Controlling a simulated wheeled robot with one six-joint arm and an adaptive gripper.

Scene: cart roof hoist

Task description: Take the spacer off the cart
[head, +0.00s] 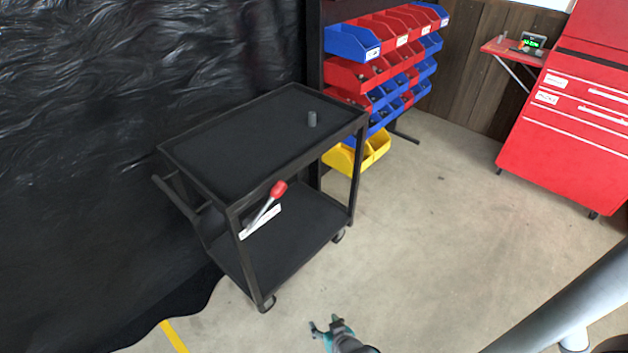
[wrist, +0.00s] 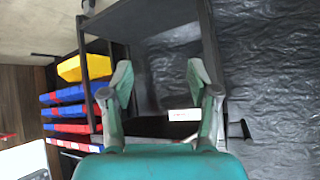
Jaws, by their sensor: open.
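The spacer (head: 312,118) is a small grey cylinder standing upright on the top shelf of the black cart (head: 225,205), near its right end. My gripper (head: 327,324) is at the bottom of the head view, low in front of the cart and well apart from it and the spacer. In the wrist view my gripper (wrist: 158,85) shows its two fingers spread with nothing between them. Part of the cart (wrist: 208,50) shows behind the fingers there. I cannot make out the spacer in the wrist view.
A lever with a red knob (head: 278,188) sticks up at the cart's front, by a white label. A rack of red, blue and yellow bins (head: 352,40) stands behind the cart. A red tool cabinet (head: 575,115) stands at right. The floor between is clear.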

